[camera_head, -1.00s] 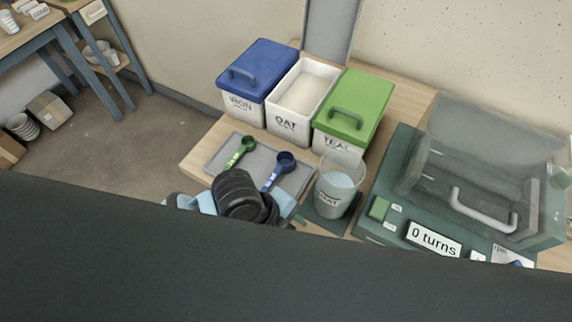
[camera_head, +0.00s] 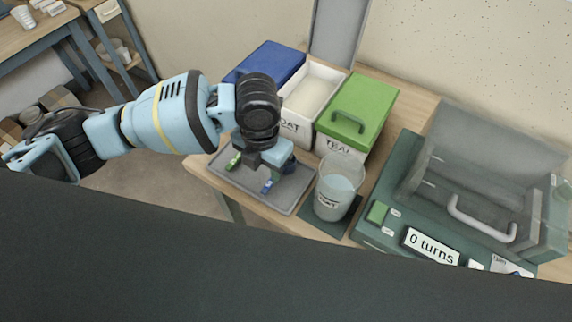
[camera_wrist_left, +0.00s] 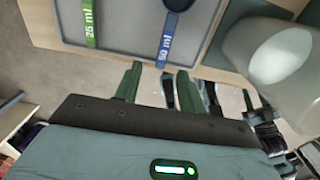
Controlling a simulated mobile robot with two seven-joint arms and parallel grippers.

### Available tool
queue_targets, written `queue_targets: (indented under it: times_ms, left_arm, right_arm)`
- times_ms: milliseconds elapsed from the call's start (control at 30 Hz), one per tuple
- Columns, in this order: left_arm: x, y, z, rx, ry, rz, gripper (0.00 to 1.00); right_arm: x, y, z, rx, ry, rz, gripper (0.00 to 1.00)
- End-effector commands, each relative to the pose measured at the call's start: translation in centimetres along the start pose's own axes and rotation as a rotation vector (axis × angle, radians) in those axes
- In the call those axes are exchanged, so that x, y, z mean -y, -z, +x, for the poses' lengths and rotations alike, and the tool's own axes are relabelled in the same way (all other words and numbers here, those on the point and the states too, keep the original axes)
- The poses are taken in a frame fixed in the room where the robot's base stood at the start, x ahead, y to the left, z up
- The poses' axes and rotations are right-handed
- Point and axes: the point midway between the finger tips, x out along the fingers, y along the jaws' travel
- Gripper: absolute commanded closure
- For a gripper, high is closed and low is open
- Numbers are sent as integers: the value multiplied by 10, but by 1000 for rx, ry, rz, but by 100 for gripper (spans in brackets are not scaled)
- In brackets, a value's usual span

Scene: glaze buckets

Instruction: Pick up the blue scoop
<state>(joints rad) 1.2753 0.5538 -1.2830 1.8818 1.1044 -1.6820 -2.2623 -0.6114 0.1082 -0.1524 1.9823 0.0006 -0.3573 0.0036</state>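The blue scoop lies on a grey tray (camera_head: 285,199). In the head view only a bit of the blue scoop (camera_head: 268,186) shows below my left gripper (camera_head: 253,178). In the left wrist view its labelled handle (camera_wrist_left: 167,45) points toward my left gripper (camera_wrist_left: 159,72), and its bowl is cut off at the top edge. The gripper's green fingers are apart, with the handle's end ahead of the space between them; nothing is visibly held. A green scoop (camera_head: 234,161) lies left of the blue one on the tray, its handle marked 25 ml. My right gripper is out of view.
A translucent cup (camera_head: 338,187) stands right of the tray. Behind are a blue-lidded bin (camera_head: 268,61), an open white bin (camera_head: 309,97) and a green-lidded bin (camera_head: 358,108). A teal machine (camera_head: 400,215) with a clear cover fills the right. A dark surface crosses the foreground.

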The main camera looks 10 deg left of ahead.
Motion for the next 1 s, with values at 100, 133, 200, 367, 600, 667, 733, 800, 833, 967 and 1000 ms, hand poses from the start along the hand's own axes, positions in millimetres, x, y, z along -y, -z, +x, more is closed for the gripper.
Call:
queue_targets:
  times_ms: [100, 133, 200, 367, 600, 667, 733, 800, 833, 967, 1000]
  left_arm:
    - [0, 0, 4, -1, 1, -2, 60]
    - [0, 0, 6, -2, 1, -2, 60]
    - [0, 0, 13, -3, 1, -3, 60]
    - [1, 0, 27, -2, 1, -3, 60]
    - [2, -2, 38, -1, 2, -5, 60]
    - [3, -4, 47, -2, 1, -5, 60]
    - [5, -5, 58, -2, 2, -3, 60]
    - [4, -6, 67, -2, 1, -5, 60]
    - [4, -6, 70, -1, 2, -5, 60]
    - [4, -6, 78, 0, 1, -5, 60]
    - [4, -6, 79, 1, 1, -4, 60]
  right_arm:
    - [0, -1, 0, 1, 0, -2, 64]
    - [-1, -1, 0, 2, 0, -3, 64]
    - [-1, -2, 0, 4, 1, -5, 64]
    - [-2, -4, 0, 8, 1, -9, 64]
    - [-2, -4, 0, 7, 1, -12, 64]
    - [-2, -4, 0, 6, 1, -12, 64]
    - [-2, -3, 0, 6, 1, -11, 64]
    - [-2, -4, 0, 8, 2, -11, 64]
    - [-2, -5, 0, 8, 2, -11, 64]
    - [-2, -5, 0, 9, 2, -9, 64]
    - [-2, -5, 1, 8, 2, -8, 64]
